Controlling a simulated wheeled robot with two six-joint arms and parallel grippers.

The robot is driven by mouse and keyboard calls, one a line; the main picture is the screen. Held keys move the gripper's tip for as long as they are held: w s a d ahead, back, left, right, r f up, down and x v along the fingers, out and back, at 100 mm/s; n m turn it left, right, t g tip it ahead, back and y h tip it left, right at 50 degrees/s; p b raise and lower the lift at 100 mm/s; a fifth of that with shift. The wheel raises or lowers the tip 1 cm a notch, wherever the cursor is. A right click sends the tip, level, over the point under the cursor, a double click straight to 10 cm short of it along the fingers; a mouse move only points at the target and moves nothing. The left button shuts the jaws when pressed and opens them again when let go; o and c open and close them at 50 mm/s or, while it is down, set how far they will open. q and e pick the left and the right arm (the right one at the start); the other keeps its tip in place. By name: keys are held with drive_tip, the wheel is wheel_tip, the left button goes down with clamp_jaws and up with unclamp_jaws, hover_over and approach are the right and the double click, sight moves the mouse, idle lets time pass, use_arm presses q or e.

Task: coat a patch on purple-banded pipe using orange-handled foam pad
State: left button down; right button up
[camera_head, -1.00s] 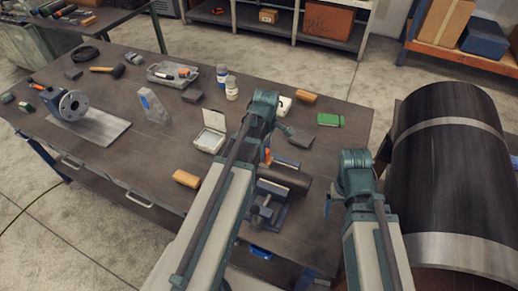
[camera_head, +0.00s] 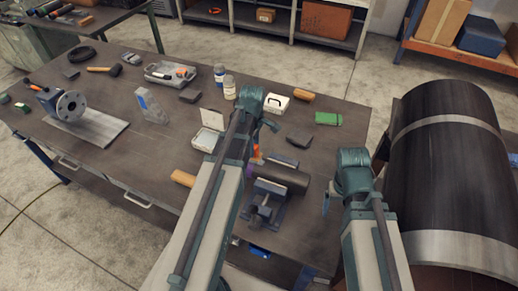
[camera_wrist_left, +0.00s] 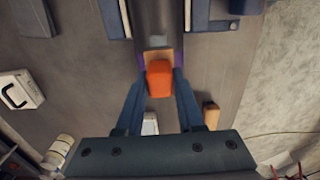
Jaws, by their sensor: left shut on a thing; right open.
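The dark pipe (camera_head: 284,178) lies in a blue vise (camera_head: 262,208) near the table's front edge. Its purple band (camera_head: 252,164) is partly hidden by my left arm and shows on both sides of the pad in the left wrist view (camera_wrist_left: 142,61). My left gripper (camera_wrist_left: 159,78) is shut on the orange handle (camera_wrist_left: 159,82) of the foam pad. The pad's tan edge (camera_wrist_left: 151,54) lies over the band; I cannot tell whether it touches. The handle also shows beside my left arm in the head view (camera_head: 256,152). My right gripper (camera_head: 327,198) is open and empty, right of the vise.
An open white box (camera_head: 208,138), a grey block (camera_head: 299,137), an orange-brown block (camera_head: 183,178) and a green book (camera_head: 328,118) lie around the vise. A flanged part (camera_head: 72,106) stands at the far left.

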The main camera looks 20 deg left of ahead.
use_arm(q)
drive_tip(key=shift+a, duration=0.2)
drive_tip(key=shift+a+f, duration=0.1)
drive_tip(key=shift+a, duration=1.8)
wheel_tip(320, 180, up, 6)
drive_tip(key=p, duration=0.6)
wheel_tip(320, 180, up, 3)
drive_tip(key=p, duration=0.2)
drive_tip(key=shift+p, duration=0.4)
